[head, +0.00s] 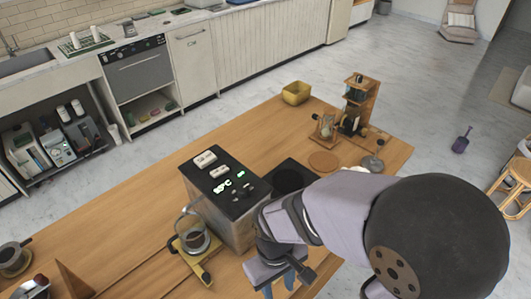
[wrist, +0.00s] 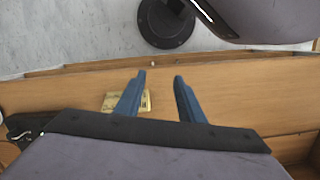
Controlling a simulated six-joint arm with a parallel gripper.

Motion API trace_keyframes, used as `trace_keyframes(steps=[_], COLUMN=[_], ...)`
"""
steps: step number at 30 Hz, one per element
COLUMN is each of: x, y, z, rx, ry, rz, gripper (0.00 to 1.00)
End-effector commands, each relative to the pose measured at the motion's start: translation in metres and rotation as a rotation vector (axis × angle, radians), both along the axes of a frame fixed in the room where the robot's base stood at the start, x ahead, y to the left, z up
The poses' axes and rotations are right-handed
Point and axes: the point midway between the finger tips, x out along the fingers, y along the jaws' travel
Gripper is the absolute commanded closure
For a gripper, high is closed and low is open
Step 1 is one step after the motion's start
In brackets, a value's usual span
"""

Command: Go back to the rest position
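My gripper (head: 280,284) is low in the head view, in front of the boxy coffee machine and to the right of the glass carafe. Its lower end is close to the bottom edge of the picture. In the wrist view my gripper (wrist: 159,78) shows two blue fingers held apart, with bare wooden table behind them and nothing between them. A glass carafe (head: 195,238) with dark contents stands on a yellow-edged stand (head: 203,276), apart from my gripper. My arm hides part of the table at the right.
The coffee machine (head: 222,181) with a lit display stands mid-table. A yellow bowl (head: 296,93), a wooden stand (head: 361,92) and a round wooden coaster (head: 323,161) are towards the far right. A yellowish item (wrist: 145,103) lies behind the left finger. The table (head: 125,225) is clear left of the machine.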

Motion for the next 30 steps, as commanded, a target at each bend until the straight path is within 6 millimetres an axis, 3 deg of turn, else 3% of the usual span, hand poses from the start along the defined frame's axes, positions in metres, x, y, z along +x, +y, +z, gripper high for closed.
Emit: trace_keyframes(steps=[3, 12, 18, 30], x=[0.003, 0.03, 0.032, 0.032], y=[-0.039, -0.101, -0.117, -0.119], z=[0.008, 0.031, 0.032, 0.032], rx=[0.011, 0.041, 0.038, 0.038], ry=[-0.02, -0.123, -0.131, -0.13], rz=[-0.168, -0.482, -0.556, -0.561], gripper=[0.65, 0.65, 0.65, 0.65])
